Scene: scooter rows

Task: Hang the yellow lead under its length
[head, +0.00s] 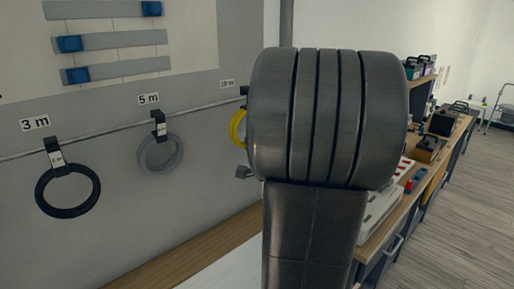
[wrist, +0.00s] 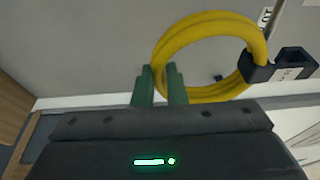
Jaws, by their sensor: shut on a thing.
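The yellow lead (wrist: 205,28) is a round coil, large in the wrist view. My gripper (wrist: 160,76) has its two green fingers shut on the coil's left side. The coil's right side meets a black holder (wrist: 258,72) with a white tag. I cannot tell whether the coil rests in this holder or only overlaps it. In the head view only the left edge of the yellow lead (head: 238,128) shows, near a partly hidden length label (head: 227,84). My arm hides the gripper and the rest of the coil there.
A black coil (head: 68,212) hangs under the 3 m label (head: 34,124), a grey coil (head: 146,163) under the 5 m label (head: 148,99). A thin rail (head: 100,134) runs along the wall. A cluttered workbench (head: 376,240) stands at right; open floor (head: 460,220) lies beyond it.

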